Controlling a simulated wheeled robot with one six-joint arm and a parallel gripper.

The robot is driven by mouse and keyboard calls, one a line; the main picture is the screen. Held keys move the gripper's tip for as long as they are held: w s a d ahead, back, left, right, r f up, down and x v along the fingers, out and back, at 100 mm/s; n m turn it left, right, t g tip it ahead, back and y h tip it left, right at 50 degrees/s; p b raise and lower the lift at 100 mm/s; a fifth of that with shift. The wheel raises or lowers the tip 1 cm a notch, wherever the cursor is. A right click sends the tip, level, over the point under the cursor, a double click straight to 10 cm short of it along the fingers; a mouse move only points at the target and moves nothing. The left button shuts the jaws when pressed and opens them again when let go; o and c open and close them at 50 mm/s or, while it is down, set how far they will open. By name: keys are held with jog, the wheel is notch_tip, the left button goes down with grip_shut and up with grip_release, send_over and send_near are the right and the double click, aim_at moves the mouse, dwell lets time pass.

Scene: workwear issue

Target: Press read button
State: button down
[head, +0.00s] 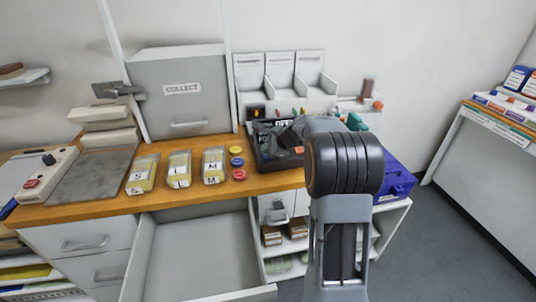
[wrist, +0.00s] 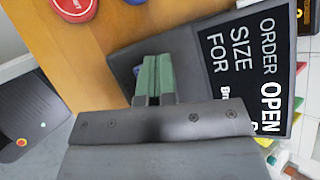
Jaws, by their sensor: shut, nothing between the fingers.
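I cannot tell which one is the read button. My gripper, with green fingertips (wrist: 153,76), is shut and empty in the wrist view, over a dark display reading "ORDER OPEN SIZE FOR" (wrist: 245,60). In the head view my arm hides the fingertips.
Several labelled yellow packs, such as the S pack (head: 142,174), lie left of the buttons. A COLLECT box (head: 182,95) and white compartments (head: 280,72) stand behind. An open drawer (head: 195,250) juts out below the counter. A blue crate (head: 395,181) is right of my arm.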

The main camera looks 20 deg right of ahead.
jog(key=shift+r+p, duration=0.8)
jog(key=shift+r, duration=0.15)
jog(key=shift+r, duration=0.1)
notch_tip(320, 180, up, 5)
jog(key=p, duration=0.4)
dwell(0.8)
